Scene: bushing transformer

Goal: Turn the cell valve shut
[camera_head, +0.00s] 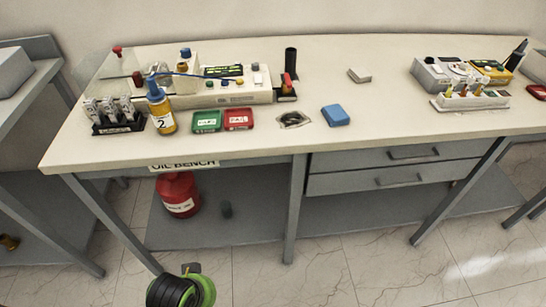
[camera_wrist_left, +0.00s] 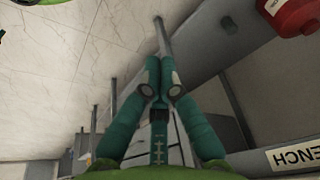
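On the back left of the bench stands a white tester (camera_head: 222,90) with a green display. A glass-like cell with a red knob (camera_head: 118,50) and a blue knob (camera_head: 185,52) stands at its left, joined by a blue tube. A red handle (camera_head: 287,82) stands by a black cylinder at its right end. I cannot tell which of these is the cell valve, or its position. In the left wrist view my left gripper (camera_wrist_left: 161,65) has its teal fingertips together, with nothing seen between them. It is below the bench top, away from the tester. My right gripper is not in view.
An amber bottle (camera_head: 161,112), a vial rack (camera_head: 115,115), green (camera_head: 207,121) and red (camera_head: 238,119) trays and a blue block (camera_head: 335,116) crowd the bench. A red can (camera_head: 178,194) stands on the lower shelf.

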